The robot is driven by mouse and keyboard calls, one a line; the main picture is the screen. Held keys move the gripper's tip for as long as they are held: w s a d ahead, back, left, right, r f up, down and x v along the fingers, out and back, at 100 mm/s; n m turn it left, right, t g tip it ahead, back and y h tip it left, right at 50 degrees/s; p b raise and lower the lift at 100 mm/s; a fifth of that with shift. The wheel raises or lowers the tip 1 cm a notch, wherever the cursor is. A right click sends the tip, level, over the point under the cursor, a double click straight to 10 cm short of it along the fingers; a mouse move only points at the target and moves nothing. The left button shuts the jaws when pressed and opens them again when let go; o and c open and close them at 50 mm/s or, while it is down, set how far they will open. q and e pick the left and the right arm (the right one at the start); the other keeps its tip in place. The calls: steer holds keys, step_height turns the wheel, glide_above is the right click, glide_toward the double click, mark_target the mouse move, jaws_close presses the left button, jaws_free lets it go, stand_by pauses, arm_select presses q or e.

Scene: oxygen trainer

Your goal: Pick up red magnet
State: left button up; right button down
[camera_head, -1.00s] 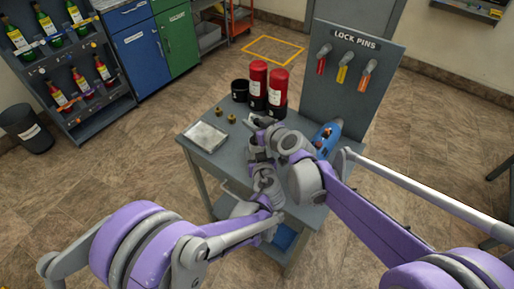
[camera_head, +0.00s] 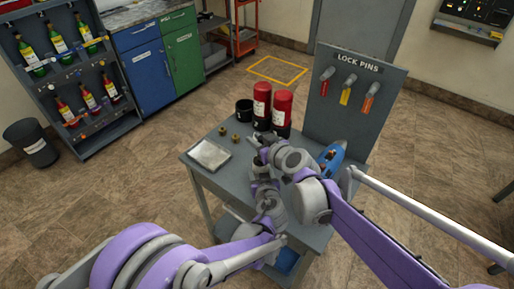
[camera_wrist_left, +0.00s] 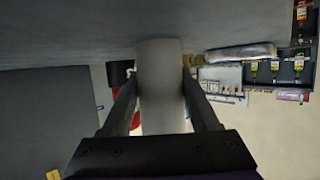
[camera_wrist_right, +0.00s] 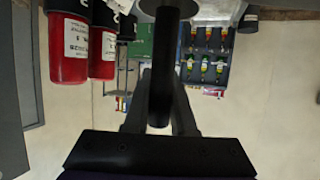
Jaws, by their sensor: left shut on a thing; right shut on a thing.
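I cannot make out a red magnet in any view. My right gripper (camera_head: 259,142) is over the table, just in front of the red cylinders. In the right wrist view its fingers (camera_wrist_right: 163,105) are closed around a dark upright rod (camera_wrist_right: 163,70) with a pale grey top. My left gripper is below and close to it in the head view, mostly hidden by arm parts. In the left wrist view its fingers (camera_wrist_left: 160,90) are closed on a pale grey cylinder (camera_wrist_left: 161,75). What these two held pieces belong to is unclear.
The grey table (camera_head: 213,183) holds two red cylinders (camera_head: 262,98), a black cup (camera_head: 244,110), small brass pieces (camera_head: 223,131), a silver tray (camera_head: 209,154) and a blue object (camera_head: 333,153). A lock pins board (camera_head: 352,110) stands at its right. The table's left-front corner is clear.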

step_height(320, 180, up, 17)
steer(key=shift+f, duration=0.1)
arm_select(q)
steer(key=o, duration=1.4)
